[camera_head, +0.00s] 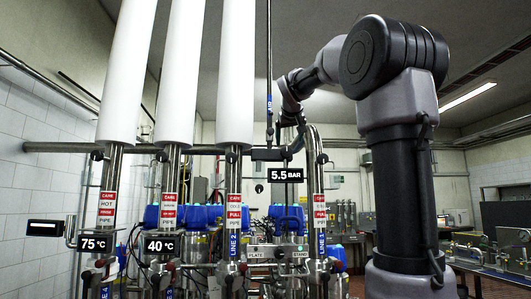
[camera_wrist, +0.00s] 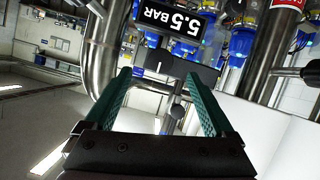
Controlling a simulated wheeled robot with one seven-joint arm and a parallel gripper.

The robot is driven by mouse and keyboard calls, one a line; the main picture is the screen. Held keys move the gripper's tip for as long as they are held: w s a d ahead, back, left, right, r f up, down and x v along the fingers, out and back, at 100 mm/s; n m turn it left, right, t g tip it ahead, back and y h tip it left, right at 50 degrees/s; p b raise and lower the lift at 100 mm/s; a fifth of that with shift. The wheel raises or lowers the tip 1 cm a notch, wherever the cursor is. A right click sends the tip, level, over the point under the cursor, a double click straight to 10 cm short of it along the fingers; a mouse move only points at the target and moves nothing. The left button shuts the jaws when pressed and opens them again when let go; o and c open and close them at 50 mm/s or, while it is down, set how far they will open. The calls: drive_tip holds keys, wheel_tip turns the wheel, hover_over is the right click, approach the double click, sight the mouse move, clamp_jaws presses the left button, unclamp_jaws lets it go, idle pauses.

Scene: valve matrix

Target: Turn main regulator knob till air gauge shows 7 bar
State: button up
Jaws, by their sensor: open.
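The air gauge display (camera_head: 286,175) reads 5.5 BAR; it also shows, turned over, in the wrist view (camera_wrist: 175,21). A dark box-shaped block (camera_head: 268,154) sits just above the display on the pipework, and in the wrist view (camera_wrist: 182,68) it lies beyond my fingertips. A small round dark piece (camera_wrist: 177,109) on a stem shows between my fingers; it may be the main regulator knob, but I cannot tell for sure. My gripper (camera_wrist: 158,73) is open, with its two green fingers apart and nothing visibly held. In the head view my gripper is small and dark near the block.
Large white vertical pipes (camera_head: 235,75) stand left of the block, with steel pipes and red labels below. Temperature displays read 75 °C (camera_head: 94,243) and 40 °C (camera_head: 161,246). A curved steel pipe (camera_head: 316,175) rises close on the right. Blue-capped units (camera_head: 205,216) stand behind.

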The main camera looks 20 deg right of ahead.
sight(287, 150)
drive_tip(key=x, duration=0.7)
drive_tip(key=r+x, duration=0.1)
drive_tip(key=x, duration=0.3)
drive_tip(key=shift+w+a+r, duration=0.1)
drive_tip(key=shift+w+a, duration=0.05)
drive_tip(key=shift+w, duration=0.15)
drive_tip(key=c, duration=1.4)
